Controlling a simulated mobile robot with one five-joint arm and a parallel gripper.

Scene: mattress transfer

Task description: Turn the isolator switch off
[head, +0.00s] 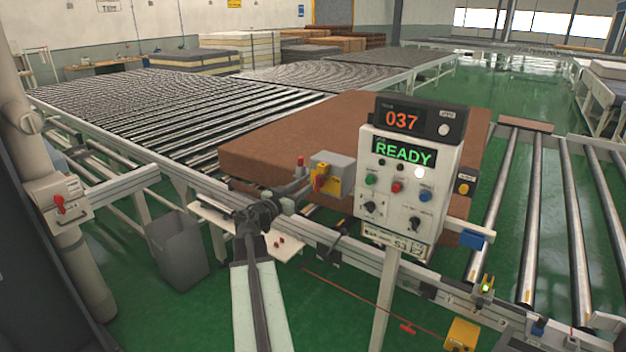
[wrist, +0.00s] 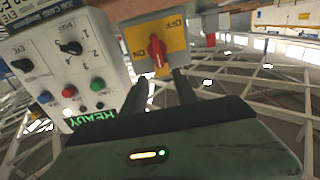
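The isolator switch is a red rotary handle (wrist: 157,50) on a yellow plate (wrist: 176,32) marked ON and OFF. In the wrist view the picture is turned over; the handle is upright there, and I cannot tell which mark it points to. In the head view the handle (head: 318,181) is on the front of a grey box (head: 336,163) left of the control panel. My gripper (wrist: 161,76) is open and empty, its two dark fingers apart just short of the handle. In the head view my gripper (head: 300,187) is partly hidden by its own wrist.
The control panel (head: 408,160) reads READY and 037, with knobs and buttons, close to the switch. A brown mattress (head: 290,135) lies behind on the conveyor. A second red-handled switch box (head: 62,203) is on the left post. A grey bin (head: 178,250) stands below the conveyor.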

